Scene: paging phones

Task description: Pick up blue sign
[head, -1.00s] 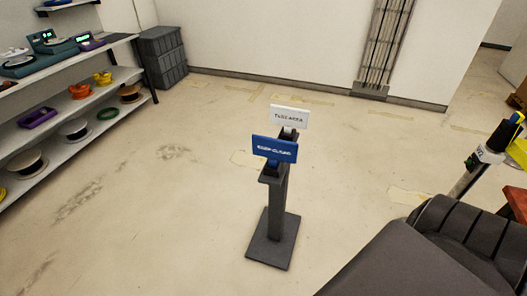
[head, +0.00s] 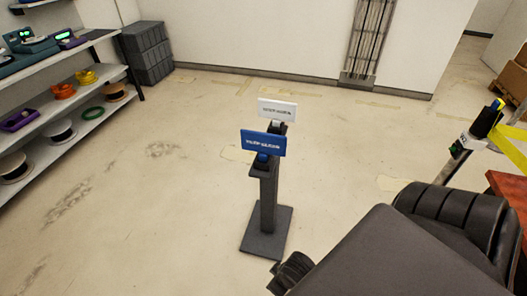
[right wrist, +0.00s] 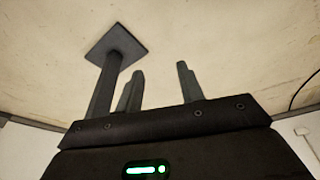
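The blue sign (head: 263,143) with white lettering stands on top of a dark grey post with a flat square base (head: 266,233), in the middle of the head view. A white sign (head: 278,109) stands just behind and above it. My right arm fills the lower right of the head view, apart from the signs. In the right wrist view my right gripper (right wrist: 158,85) has its two fingers spread, with nothing between them. The post and base (right wrist: 117,44) show left of the fingers there; the signs are hidden. My left gripper is not in view.
Shelves (head: 108,71) with spools and devices stand at the left, and grey crates (head: 149,52) stand by the back wall. A belt post (head: 462,150) with yellow tape and a red-brown surface (head: 510,190) are at the right. The floor around the stand is clear.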

